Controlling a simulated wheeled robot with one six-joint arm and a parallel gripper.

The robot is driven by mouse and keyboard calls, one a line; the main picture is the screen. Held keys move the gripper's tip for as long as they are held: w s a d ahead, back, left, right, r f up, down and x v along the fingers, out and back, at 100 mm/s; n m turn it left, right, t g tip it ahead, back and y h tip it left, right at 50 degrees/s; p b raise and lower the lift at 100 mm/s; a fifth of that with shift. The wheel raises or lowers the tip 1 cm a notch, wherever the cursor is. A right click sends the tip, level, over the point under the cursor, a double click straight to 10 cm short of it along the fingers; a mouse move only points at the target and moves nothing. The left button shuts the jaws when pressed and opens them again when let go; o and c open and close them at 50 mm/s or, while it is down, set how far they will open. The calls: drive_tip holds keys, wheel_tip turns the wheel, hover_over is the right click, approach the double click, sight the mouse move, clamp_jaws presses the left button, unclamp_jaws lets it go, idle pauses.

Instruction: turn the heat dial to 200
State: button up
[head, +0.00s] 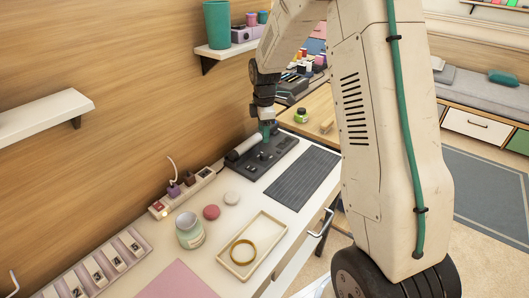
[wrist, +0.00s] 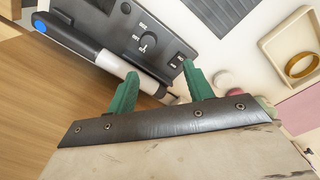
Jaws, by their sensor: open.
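The heat dial (wrist: 148,42) is a small round dark knob with a light pointer mark, set in a dark panel (wrist: 105,20). Small white numbers ring it, too small and turned to read surely, so I cannot tell its setting. The dark device also shows in the head view (head: 270,165), with a pale roller along its wall side. My gripper (wrist: 160,69) is open and empty, its two green fingers apart. In the wrist view the dial lies just beyond the gap between the fingertips, apart from both. In the head view my gripper (head: 270,129) is above the device's far end.
A small switch (wrist: 180,59) sits beside the dial. A grey ribbed mat (head: 300,177) is right of the device. A jar (head: 189,230) and a tray (head: 252,244) stand nearer on the white desk.

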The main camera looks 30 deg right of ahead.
drive_tip(key=n, duration=0.1)
hover_over(264, 153)
drive_tip(key=f, duration=0.4)
drive_tip(key=shift+s+f, duration=0.25)
drive_tip(key=shift+s, duration=0.1)
drive_tip(key=f, duration=0.7)
drive_tip(key=shift+w+f, duration=0.2)
drive_tip(key=c, duration=1)
